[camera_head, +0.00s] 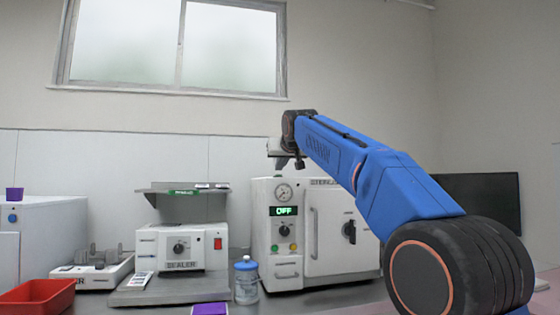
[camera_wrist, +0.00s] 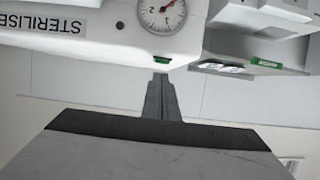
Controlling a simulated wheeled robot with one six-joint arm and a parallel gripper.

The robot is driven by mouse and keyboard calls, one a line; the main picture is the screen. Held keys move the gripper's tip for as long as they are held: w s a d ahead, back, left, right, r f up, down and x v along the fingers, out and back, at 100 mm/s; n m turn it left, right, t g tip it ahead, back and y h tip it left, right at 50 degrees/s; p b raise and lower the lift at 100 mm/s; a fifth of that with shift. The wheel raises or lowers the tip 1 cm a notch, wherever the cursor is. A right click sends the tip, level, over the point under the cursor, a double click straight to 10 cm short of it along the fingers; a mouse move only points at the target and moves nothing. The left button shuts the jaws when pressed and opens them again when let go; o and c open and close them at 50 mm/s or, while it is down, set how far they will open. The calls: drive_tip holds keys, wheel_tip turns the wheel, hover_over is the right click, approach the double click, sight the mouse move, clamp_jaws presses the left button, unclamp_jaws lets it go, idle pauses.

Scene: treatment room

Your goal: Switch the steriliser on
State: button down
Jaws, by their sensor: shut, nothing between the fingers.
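The steriliser (camera_head: 330,268) is a white box on the bench, right of centre in the head view. Its front has a round gauge (camera_head: 284,192), a display (camera_head: 283,211) reading OFF, a dark knob (camera_head: 283,231), a green button (camera_head: 275,248) and an orange button (camera_head: 293,247). A door with a handle and a black dial (camera_head: 349,231) is to the right. My gripper (camera_head: 281,163) is above the steriliser's top left in the head view. The wrist view appears upside down; there my gripper (camera_wrist: 161,80) is shut and empty, near the steriliser front (camera_wrist: 110,50) and gauge (camera_wrist: 162,12).
A sealer (camera_head: 180,250) stands left of the steriliser, below a small shelf (camera_head: 185,188). A blue-capped bottle (camera_head: 246,283) is between them at the front. A red tray (camera_head: 38,293) is at far left. A dark monitor (camera_head: 485,215) is behind my arm.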

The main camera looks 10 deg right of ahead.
drive_tip(key=shift+f, duration=0.5)
drive_tip(key=shift+s+f, duration=0.1)
drive_tip(key=shift+f, duration=0.1)
drive_tip(key=shift+r, duration=0.1)
drive_tip(key=shift+r, duration=0.7)
drive_tip(key=shift+r, duration=0.1)
